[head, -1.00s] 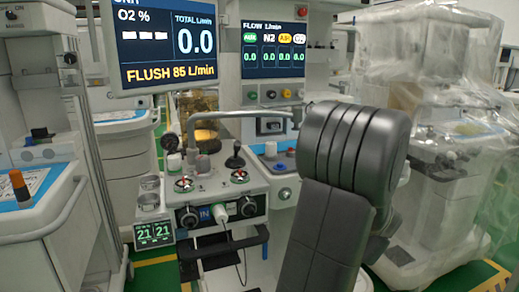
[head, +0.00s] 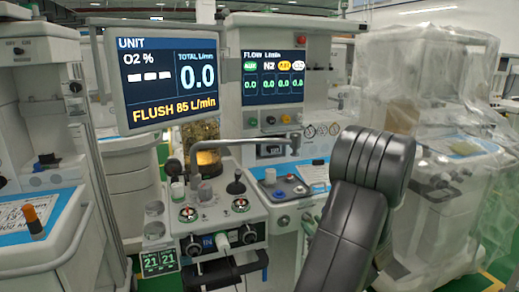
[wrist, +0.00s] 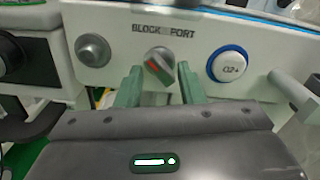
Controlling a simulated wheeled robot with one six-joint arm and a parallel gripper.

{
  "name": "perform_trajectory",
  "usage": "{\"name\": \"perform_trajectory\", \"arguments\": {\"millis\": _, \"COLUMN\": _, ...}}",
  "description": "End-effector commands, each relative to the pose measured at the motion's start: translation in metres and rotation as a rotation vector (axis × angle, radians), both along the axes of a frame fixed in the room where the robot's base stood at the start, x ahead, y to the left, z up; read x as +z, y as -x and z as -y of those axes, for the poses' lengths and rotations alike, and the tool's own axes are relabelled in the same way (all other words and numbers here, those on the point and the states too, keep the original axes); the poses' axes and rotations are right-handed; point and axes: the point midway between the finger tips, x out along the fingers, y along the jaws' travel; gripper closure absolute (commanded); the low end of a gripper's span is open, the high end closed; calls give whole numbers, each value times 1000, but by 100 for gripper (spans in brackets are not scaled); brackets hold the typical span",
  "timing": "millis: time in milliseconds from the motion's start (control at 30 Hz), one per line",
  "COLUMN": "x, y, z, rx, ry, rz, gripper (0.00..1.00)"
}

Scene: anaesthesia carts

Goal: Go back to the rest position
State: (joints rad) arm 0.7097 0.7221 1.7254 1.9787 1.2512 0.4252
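My gripper (wrist: 160,80) is open in the wrist view, its two green fingers apart with nothing held between them. A grey knob with a red mark (wrist: 158,66) shows between and beyond the fingertips, on a white panel (wrist: 120,20) marked BLOCK and PORT. I cannot tell exactly how far the fingertips are from it. In the head view my dark arm (head: 360,200) stands right of the anaesthesia cart (head: 225,205), and my gripper is hidden there.
In the wrist view a plain grey knob (wrist: 93,50) is left and a blue-ringed button (wrist: 228,65) right. The head view shows a monitor (head: 165,75), a flow display (head: 274,78), a left cart with an orange-topped item (head: 33,222), and a plastic-covered machine (head: 435,120) at right.

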Motion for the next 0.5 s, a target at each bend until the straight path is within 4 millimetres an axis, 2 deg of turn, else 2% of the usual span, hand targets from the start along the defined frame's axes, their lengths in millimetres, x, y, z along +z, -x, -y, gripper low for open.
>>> {"name": "perform_trajectory", "arguments": {"millis": 33, "x": 5, "y": 0, "z": 0, "rx": 0, "ry": -30, "rz": -12, "gripper": 65}}
{"name": "perform_trajectory", "arguments": {"millis": 500, "x": 4, "y": 0, "z": -1, "rx": 0, "ry": -324, "rz": -119, "gripper": 65}}
